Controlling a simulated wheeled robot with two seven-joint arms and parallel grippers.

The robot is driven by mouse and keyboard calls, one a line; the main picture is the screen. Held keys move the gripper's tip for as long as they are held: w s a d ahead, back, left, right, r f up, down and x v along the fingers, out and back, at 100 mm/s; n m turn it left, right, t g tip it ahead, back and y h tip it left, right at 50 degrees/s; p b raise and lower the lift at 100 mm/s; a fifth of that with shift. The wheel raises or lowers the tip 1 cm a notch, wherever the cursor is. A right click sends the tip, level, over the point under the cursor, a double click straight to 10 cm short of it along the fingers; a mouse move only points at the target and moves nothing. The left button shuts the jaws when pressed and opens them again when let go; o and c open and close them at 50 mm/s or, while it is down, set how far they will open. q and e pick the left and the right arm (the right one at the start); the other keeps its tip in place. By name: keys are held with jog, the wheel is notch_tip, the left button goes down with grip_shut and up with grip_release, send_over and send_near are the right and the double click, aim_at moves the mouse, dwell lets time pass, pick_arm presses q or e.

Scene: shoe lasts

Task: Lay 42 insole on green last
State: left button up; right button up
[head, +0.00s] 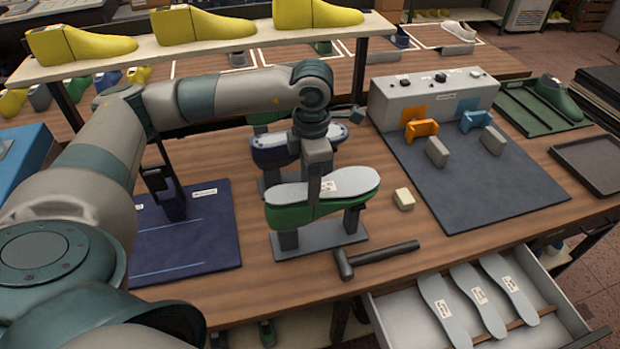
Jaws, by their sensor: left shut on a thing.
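The green last (312,211) sits sole-up on a grey stand with two posts at the middle of the workbench. A pale grey insole (355,183) with a white label lies along the top of it, seemingly touching; the label's number is too small to read. My left gripper (320,190) reaches down from above and is shut on the insole near its middle. The fingers hide part of the insole and label. My right gripper is not in view.
A dark blue last (272,156) on its own stand is just behind. A hammer (380,257) and a small cream block (404,199) lie near the green last. An open drawer (400,335) in front holds several insoles (478,300). A grey mat (470,200) is at right.

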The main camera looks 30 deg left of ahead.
pick_arm(q)
jog(key=shift+f, duration=0.2)
dwell(0.5)
jog(key=o, duration=1.1)
jog(key=shift+r+b, duration=0.3)
jog(key=shift+r, duration=0.15)
notch_tip(320, 180, up, 16)
jog(key=b, duration=0.4)
jog(key=shift+r, duration=0.25)
jog(key=shift+w+d, duration=0.1)
